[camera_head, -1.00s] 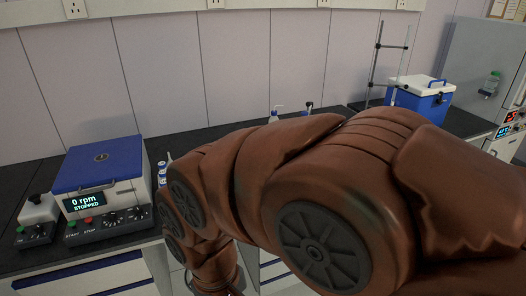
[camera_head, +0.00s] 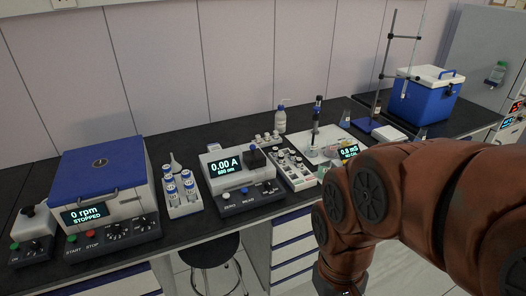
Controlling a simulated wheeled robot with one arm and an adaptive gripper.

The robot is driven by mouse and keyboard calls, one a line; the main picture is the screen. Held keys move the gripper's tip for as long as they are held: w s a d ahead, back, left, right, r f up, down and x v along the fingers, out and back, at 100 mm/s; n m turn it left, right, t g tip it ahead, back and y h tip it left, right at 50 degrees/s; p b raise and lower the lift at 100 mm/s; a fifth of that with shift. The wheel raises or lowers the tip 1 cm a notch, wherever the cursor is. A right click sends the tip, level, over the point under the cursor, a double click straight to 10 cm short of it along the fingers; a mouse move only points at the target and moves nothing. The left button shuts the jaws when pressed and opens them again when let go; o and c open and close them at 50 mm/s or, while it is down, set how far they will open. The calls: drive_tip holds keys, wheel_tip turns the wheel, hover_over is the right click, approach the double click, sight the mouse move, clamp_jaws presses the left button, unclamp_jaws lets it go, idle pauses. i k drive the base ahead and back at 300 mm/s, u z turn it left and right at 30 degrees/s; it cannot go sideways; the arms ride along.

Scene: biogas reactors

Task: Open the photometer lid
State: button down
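The photometer (camera_head: 232,168) stands on the black bench near the middle of the head view. It is a pale box with a dark front panel and a display reading 0.00 A, 600 nm. A small dark block with a knob, seemingly its lid (camera_head: 256,158), sits on the right of its top and looks closed. My brown arm fills the right and lower right of the view, to the right of the photometer. My gripper is out of view below the bottom edge.
A blue-lidded centrifuge (camera_head: 102,165) and a rack of blue-capped vials (camera_head: 181,195) stand left of the photometer. A vial tray (camera_head: 291,172), a wash bottle (camera_head: 280,119) and a meter reading 0.8 mS (camera_head: 349,150) stand right. A stool (camera_head: 210,250) is below the bench.

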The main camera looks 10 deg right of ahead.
sight(254, 153)
drive_tip(key=z, duration=0.05)
drive_tip(key=k, duration=0.4)
drive_tip(key=u, duration=0.45)
drive_tip(key=i, duration=1.25)
drive_tip(key=z, duration=0.65)
